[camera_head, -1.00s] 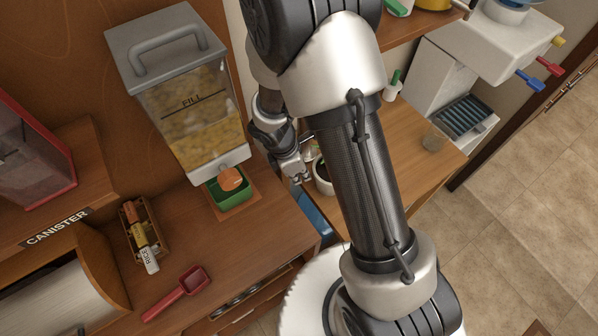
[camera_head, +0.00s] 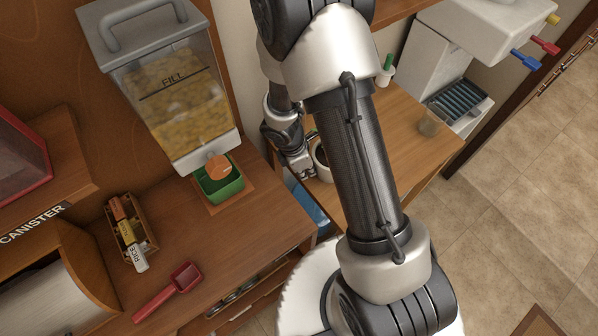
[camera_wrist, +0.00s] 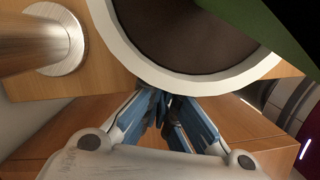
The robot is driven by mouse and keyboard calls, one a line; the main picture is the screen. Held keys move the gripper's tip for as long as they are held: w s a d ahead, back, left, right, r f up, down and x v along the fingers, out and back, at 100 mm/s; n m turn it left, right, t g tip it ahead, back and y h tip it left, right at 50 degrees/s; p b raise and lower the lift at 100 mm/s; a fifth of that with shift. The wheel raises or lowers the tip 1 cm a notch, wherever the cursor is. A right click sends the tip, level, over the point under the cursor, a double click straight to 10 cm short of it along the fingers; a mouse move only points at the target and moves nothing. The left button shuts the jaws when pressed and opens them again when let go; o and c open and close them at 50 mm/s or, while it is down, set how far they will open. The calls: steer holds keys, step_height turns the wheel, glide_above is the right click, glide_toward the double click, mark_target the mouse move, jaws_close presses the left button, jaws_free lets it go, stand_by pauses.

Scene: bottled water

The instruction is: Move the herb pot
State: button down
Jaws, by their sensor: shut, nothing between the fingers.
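The herb pot (camera_head: 322,174) is a white round pot with dark soil, on the wooden counter behind my arm, which hides much of it. In the wrist view its white rim and dark soil (camera_wrist: 190,32) fill the top, very near the fingertips. A plain green shape covers the upper right of the soil; I cannot tell if it is the herb. My gripper (camera_head: 304,174) is just left of the pot. In the wrist view its blue-sided fingers (camera_wrist: 165,103) are shut and empty just below the rim. I cannot tell whether they touch the pot.
A clear dispenser (camera_head: 175,95) stands left above a green tray (camera_head: 222,188). A red scoop (camera_head: 170,290) and a small jar rack (camera_head: 130,230) lie on the left counter. A metal post (camera_wrist: 40,40) rises beside the pot.

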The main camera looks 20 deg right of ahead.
steer(key=d, duration=0.5)
steer(key=shift+d, duration=0.35)
steer(key=p+v, duration=0.9)
steer(key=v, duration=0.1)
